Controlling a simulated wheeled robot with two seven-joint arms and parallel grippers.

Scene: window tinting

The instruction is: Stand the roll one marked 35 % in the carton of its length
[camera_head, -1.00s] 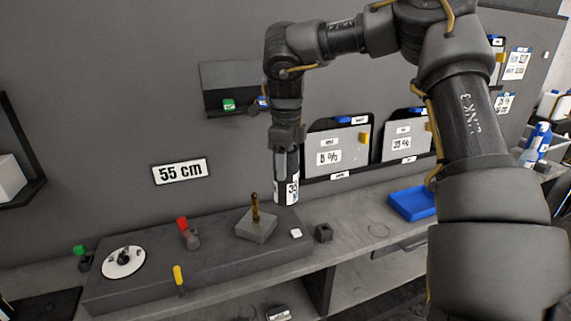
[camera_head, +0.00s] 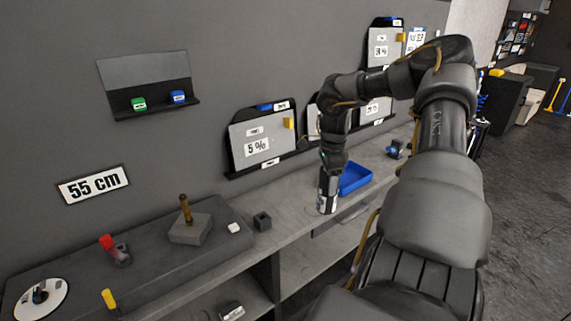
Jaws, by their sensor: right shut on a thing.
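My right gripper (camera_head: 329,172) is shut on a short dark roll (camera_head: 327,193) with a white label. It holds the roll roughly upright near the bench, beside the blue tray. The label is too small to read in this view. Whether the roll touches the bench cannot be told. No carton can be clearly made out. My left gripper is not in view.
A blue tray (camera_head: 355,179) lies on the bench (camera_head: 290,215) just right of the roll. Panels marked with percentages, one 5 % (camera_head: 262,146), line the wall.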

